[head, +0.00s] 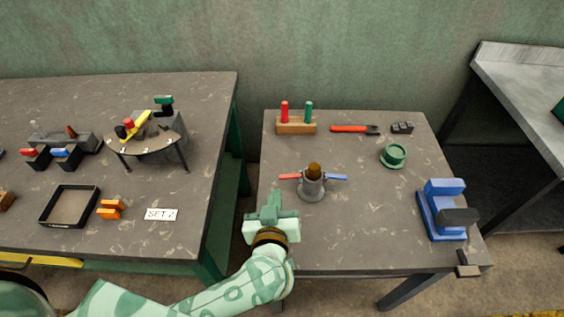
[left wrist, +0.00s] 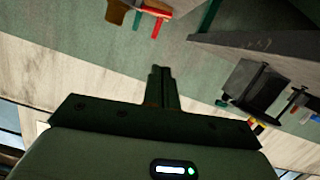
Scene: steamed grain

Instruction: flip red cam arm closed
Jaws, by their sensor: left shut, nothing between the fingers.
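A grey cylindrical holder (head: 311,189) with a brown plug (head: 313,170) in its top stands near the middle of the right table. Its red cam arm (head: 289,177) sticks out flat to the left, and a blue arm (head: 337,177) sticks out to the right. My left gripper (head: 273,203) is shut and empty, in front and to the left of the holder, apart from the red arm in the head view. The shut fingers also show in the left wrist view (left wrist: 159,88), with nothing between them. My right gripper is not in view.
A wooden block (head: 296,125) with red and green pegs stands behind. A red-handled tool (head: 352,129), a green cup (head: 394,154) and a blue device (head: 442,208) are to the right. The left table (head: 190,190) holds a black tray (head: 72,192). The table's front middle is clear.

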